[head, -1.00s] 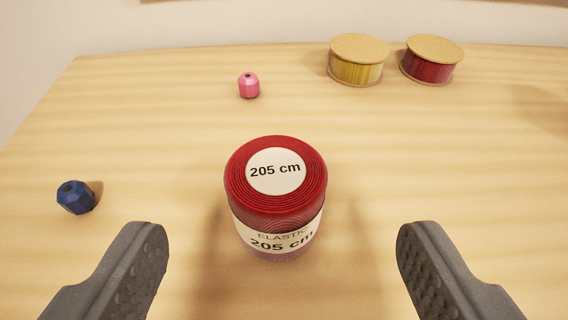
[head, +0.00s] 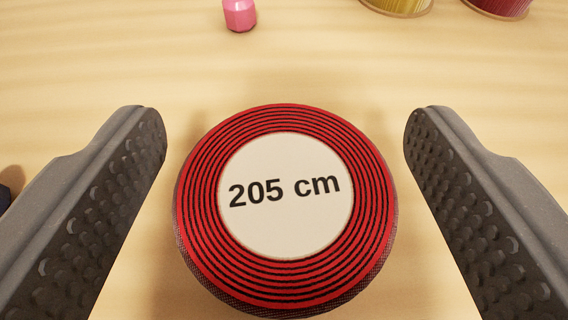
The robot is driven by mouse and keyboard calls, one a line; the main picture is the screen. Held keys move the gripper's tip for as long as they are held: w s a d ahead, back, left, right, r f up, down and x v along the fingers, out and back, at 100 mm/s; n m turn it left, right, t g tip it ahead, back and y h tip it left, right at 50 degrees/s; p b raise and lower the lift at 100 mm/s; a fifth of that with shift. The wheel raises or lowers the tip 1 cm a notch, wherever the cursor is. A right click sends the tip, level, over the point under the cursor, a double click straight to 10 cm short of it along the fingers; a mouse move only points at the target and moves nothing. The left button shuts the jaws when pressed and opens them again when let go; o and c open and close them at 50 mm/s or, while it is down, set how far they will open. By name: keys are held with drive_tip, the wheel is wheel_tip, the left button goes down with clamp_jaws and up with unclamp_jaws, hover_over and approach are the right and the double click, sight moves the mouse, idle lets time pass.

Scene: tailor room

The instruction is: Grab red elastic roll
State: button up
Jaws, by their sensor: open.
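The red elastic roll (head: 370,205) stands upright on the wooden table. Its top shows red and black rings around a white disc reading "205 cm". My gripper (head: 284,125) is open, with one dark studded finger on each side of the roll. A gap shows between the roll and each finger, so neither appears to touch it. The roll's side and base are mostly hidden below its top.
On the wooden table (head: 300,65), a pink bead (head: 239,14) lies behind the roll. A yellow spool (head: 400,5) and a dark red spool (head: 500,6) stand at the back right, cut by the frame. A dark blue object (head: 4,197) shows at the left edge.

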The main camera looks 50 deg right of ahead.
drive_tip(key=c, duration=1.1)
drive_tip(key=shift+o, duration=0.2)
drive_tip(key=shift+r, duration=0.15)
